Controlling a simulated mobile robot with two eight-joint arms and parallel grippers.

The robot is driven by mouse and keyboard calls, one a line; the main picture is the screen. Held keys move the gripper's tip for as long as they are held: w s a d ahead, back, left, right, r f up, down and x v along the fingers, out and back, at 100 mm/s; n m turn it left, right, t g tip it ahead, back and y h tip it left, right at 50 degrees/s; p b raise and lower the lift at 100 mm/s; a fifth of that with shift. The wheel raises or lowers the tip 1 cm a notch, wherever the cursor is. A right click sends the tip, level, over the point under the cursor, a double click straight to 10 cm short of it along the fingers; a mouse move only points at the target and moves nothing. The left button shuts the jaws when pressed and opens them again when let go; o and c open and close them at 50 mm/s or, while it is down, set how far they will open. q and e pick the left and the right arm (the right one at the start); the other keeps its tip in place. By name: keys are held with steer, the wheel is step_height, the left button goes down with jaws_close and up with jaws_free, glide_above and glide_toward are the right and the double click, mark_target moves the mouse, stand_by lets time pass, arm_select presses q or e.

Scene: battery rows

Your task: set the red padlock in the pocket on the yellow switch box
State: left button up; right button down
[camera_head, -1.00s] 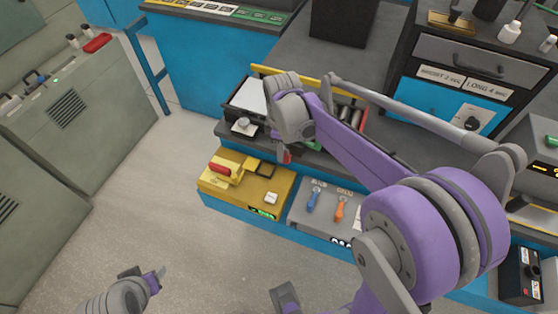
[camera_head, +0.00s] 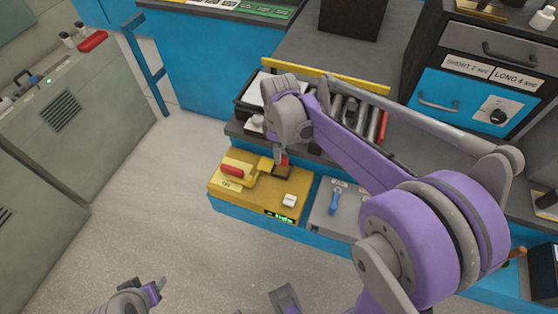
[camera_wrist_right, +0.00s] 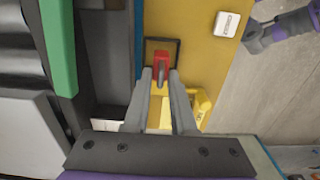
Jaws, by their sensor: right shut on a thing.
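The red padlock (camera_head: 284,160) is between the fingertips of my right gripper (camera_head: 281,153), which is shut on it. In the right wrist view the padlock (camera_wrist_right: 161,74) is between the fingertips and overlaps the near part of the dark-rimmed pocket (camera_wrist_right: 163,45). I cannot tell whether it touches the pocket floor. The yellow switch box (camera_head: 257,198) carries the pocket at its back right in the head view, partly hidden by the padlock. My left gripper (camera_head: 154,288) hangs low at the left, away from the box; its opening is unclear.
A red-handled yellow lever (camera_head: 236,173) stands on the box left of the pocket. A white button (camera_head: 289,200) is in front. A grey box with a blue lever (camera_head: 334,203) is to the right. A tray with rollers (camera_head: 361,113) lies behind.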

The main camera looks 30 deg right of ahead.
steer(key=shift+f, duration=1.9)
steer(key=shift+f+b, duration=0.15)
steer(key=shift+b, duration=0.15)
steer(key=c, duration=1)
jaws_free()
